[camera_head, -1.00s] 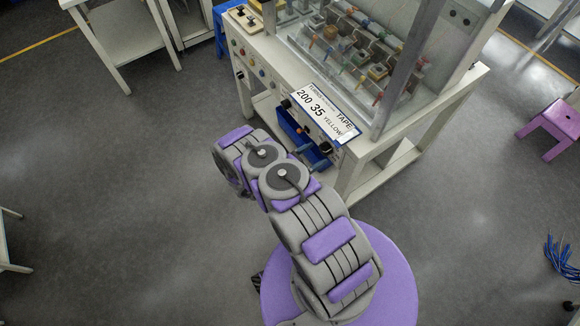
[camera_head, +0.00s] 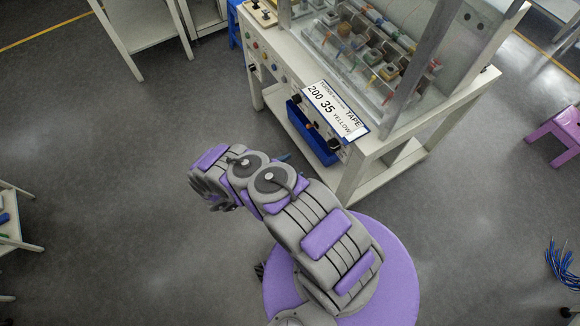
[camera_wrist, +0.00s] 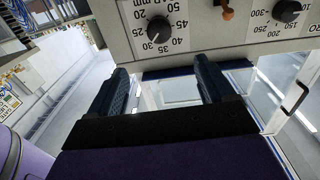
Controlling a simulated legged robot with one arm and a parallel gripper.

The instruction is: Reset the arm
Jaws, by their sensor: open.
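My gripper (camera_wrist: 160,85) is open and empty in the wrist view, its two dark fingers apart. It faces the front panel of the workstation, with a dial (camera_wrist: 158,28) just above the fingers. In the head view my folded arm hides most of the gripper; the arm stands in front of the workstation, apart from it.
The white workstation (camera_head: 425,150) has a sign (camera_head: 335,110) reading 200 35 YELLOW and a blue bin (camera_head: 312,135) on its front. A purple stool (camera_head: 556,130) stands at right. Blue cables (camera_head: 562,264) lie at lower right.

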